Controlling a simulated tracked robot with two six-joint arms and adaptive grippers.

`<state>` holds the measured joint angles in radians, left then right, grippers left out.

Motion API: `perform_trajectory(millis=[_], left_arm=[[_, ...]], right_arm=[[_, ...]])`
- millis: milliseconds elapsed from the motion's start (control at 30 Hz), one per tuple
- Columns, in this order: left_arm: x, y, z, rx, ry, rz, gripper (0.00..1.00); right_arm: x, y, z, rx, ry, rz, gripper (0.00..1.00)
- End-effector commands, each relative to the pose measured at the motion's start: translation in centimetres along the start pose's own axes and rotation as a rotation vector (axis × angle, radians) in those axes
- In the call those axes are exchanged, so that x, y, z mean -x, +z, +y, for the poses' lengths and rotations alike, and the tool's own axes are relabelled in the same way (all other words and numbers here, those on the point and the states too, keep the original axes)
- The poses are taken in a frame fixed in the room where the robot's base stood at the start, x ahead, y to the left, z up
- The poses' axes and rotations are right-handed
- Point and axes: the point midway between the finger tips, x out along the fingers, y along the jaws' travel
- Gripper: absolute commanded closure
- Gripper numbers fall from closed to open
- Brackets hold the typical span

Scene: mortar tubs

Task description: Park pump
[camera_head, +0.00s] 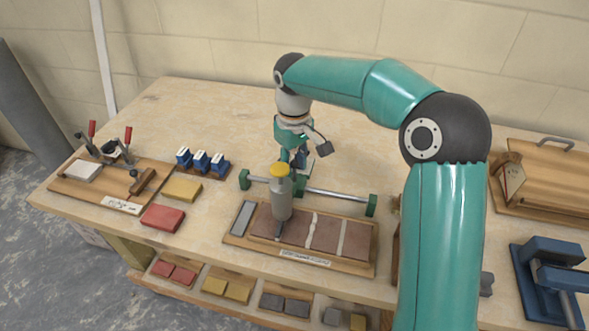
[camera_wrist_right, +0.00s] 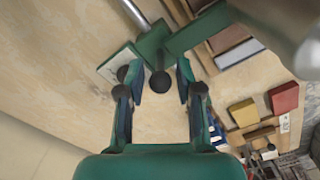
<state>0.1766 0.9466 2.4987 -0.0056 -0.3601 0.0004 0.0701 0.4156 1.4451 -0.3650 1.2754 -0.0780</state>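The pump, a grey cylinder with a yellow cap (camera_head: 281,196), stands upright over the tile board (camera_head: 352,268) in the head view, in front of a metal rail with green ends (camera_head: 335,194). A blurred grey body fills the top right of the wrist view. My right gripper (camera_head: 299,158) is just behind the pump, pointing down. In the right wrist view its fingers (camera_wrist_right: 160,78) are apart, with a green bracket (camera_wrist_right: 154,42) and a dark round knob (camera_wrist_right: 160,84) between them. Gaps show beside the knob. My left gripper is out of view.
Left of the board are a red block (camera_head: 162,218), a yellow block (camera_head: 182,189) and blue clamp-like pieces (camera_head: 201,161). A board with red-handled clamps (camera_head: 103,188) is at the far left. A blue vise (camera_head: 548,270) is at the right. The table behind the rail is mostly clear.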

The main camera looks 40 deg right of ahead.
Motion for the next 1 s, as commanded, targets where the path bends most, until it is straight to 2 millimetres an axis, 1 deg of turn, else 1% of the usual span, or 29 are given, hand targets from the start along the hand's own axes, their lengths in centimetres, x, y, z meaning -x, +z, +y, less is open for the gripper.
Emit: perform_trajectory(millis=[100, 200, 467, 500, 567, 700, 1000], left_arm=[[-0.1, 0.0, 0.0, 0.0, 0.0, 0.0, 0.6], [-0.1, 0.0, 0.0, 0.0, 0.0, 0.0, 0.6], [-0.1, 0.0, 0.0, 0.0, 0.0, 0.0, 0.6], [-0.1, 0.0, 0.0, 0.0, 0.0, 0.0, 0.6], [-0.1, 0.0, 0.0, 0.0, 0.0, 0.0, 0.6], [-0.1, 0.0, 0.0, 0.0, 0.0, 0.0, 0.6], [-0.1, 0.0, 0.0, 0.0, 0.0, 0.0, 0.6]], right_arm=[[-1.1, 0.0, 0.0, 0.001, 0.0, -0.001, 0.65], [-1.5, 0.0, 0.0, 0.001, 0.001, 0.0, 0.65], [-1.6, -0.1, -0.1, 0.002, 0.001, 0.001, 0.65], [-1.6, -0.1, -0.1, 0.002, 0.0, 0.001, 0.66], [-1.6, -0.1, -0.1, 0.002, 0.0, 0.001, 0.76], [-1.6, -0.1, -0.1, 0.003, 0.0, 0.0, 1.0], [-1.5, -0.1, -0.1, 0.003, 0.001, 0.002, 1.0]])
